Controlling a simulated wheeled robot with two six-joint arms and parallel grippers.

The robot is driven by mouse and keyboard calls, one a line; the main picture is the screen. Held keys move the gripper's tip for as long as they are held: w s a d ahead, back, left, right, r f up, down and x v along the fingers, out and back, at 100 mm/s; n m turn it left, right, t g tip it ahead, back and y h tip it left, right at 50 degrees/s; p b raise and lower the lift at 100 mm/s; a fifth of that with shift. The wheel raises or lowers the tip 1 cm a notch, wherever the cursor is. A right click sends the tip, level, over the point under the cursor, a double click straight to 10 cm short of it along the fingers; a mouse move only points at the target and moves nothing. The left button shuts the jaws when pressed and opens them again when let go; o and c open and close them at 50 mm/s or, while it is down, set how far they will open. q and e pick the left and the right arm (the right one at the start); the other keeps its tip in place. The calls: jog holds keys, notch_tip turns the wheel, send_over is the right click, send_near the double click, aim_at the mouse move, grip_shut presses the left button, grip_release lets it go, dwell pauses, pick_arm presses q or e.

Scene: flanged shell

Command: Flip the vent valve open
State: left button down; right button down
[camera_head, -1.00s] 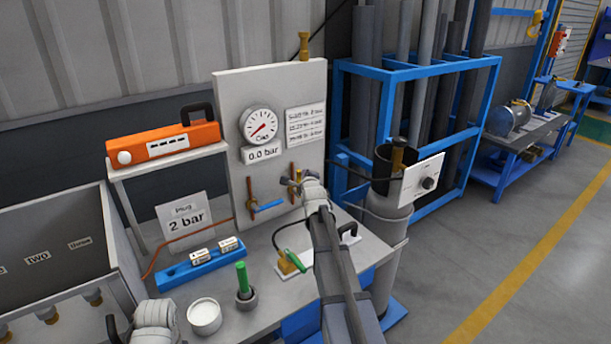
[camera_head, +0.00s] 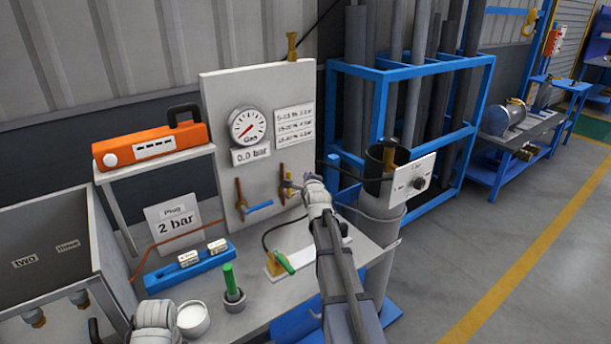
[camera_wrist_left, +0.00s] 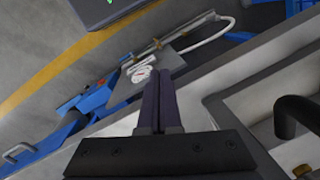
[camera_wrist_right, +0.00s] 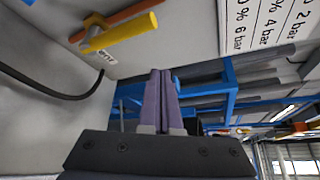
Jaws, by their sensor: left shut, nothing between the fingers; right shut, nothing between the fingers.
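The vent valve (camera_head: 288,185) is on the right pipe of the upright panel, beside my right gripper (camera_head: 311,181). In the right wrist view, its yellow handle (camera_wrist_right: 125,32) lies roughly along the orange pipe (camera_wrist_right: 140,10), with a partly hidden label beside it. My right gripper is shut and empty, and its fingertips (camera_wrist_right: 161,76) appear apart from the handle. My left gripper is shut and empty, as the left wrist view shows (camera_wrist_left: 158,80). In the head view, only its wrist shows at the bottom left; its fingertips cannot be made out.
A blue-handled valve (camera_head: 258,207) is on the left pipe. The gauge (camera_head: 248,127) stands above a 0.0 bar readout. A black hose (camera_wrist_right: 60,90) curves near the panel. A green-topped post (camera_head: 229,279), white cup (camera_head: 193,318) and blue tray (camera_head: 187,268) occupy the bench.

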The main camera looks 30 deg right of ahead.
jog(key=s+a, duration=0.3)
jog(key=s, duration=0.3)
jog(key=shift+s+a, duration=0.35)
jog(key=shift+a, duration=0.05)
